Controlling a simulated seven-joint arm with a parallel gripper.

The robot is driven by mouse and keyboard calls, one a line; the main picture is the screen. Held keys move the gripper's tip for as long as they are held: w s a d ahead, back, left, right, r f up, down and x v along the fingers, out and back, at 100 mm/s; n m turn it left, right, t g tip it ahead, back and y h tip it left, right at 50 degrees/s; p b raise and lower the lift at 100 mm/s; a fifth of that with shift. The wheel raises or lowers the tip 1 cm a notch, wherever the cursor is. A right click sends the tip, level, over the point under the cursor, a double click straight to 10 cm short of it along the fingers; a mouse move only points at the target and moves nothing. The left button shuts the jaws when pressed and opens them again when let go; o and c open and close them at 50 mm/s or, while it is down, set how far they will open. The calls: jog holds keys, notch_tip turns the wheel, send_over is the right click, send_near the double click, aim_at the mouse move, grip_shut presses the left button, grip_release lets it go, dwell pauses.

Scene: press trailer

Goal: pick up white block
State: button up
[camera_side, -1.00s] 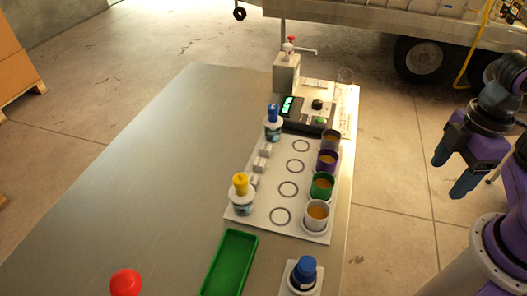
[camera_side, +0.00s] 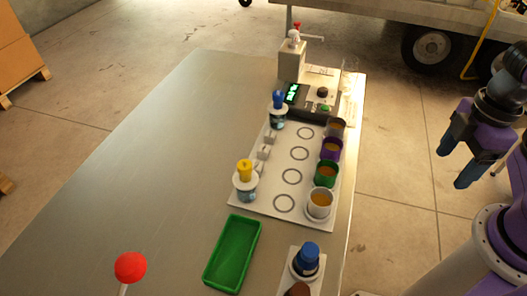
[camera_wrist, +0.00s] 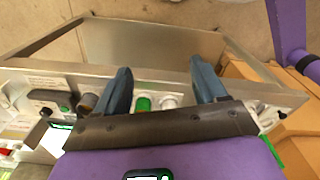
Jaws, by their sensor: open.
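Small white blocks stand in a row on the left part of a pale board (camera_side: 272,200); the upper one (camera_side: 271,136) is near the blue-capped bottle, with another white block (camera_side: 264,152) below it. My gripper (camera_side: 456,165) is open and empty, off the table's right side, well apart from the blocks. I cannot make out the white blocks clearly in the wrist view.
Grey, purple, green (camera_side: 326,174) and white cups line the board's right edge. A yellow-capped bottle (camera_side: 245,178) and a blue-capped bottle (camera_side: 278,110) flank the blocks. The table's left is clear.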

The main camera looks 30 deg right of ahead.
jog(key=shift+c, duration=0.9)
jog(key=r+m, duration=0.1)
jog(key=m, duration=0.3)
send_over(264, 149)
notch_tip(264, 149, down, 16)
jog(key=shift+w+f, duration=0.1)
jog(key=shift+f, duration=0.1)
jog(key=c, duration=1.1)
